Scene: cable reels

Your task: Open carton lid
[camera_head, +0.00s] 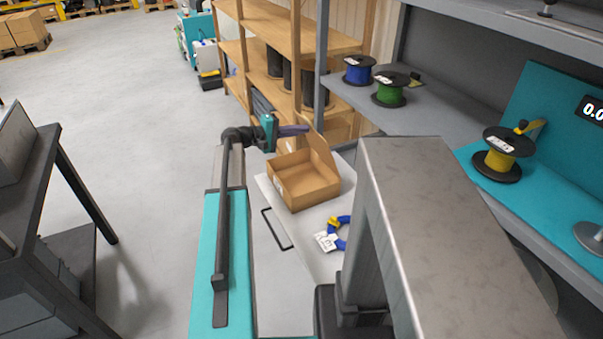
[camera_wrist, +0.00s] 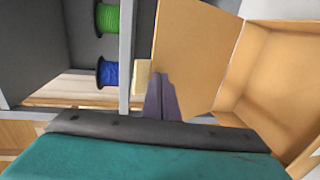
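The brown carton (camera_head: 300,188) sits on the white-topped surface beside my arm, and its inside looks empty. Its lid (camera_head: 321,152) stands up on the far right side, hinged to the box. In the wrist view the lid (camera_wrist: 195,45) fills the top middle, with the open carton (camera_wrist: 285,75) to its right. My gripper (camera_head: 303,130) is at the lid's upper edge, on the far side of the box. Its purple fingers (camera_wrist: 162,98) lie close together in front of the lid; whether they touch it is unclear.
A blue cable coil (camera_head: 343,232) with a white label lies near the carton. Blue (camera_head: 358,70) and green (camera_head: 389,90) reels stand on the grey shelf (camera_head: 430,112). A yellow reel (camera_head: 502,153) stands on the teal surface. Wooden shelving (camera_head: 262,50) rises behind my gripper.

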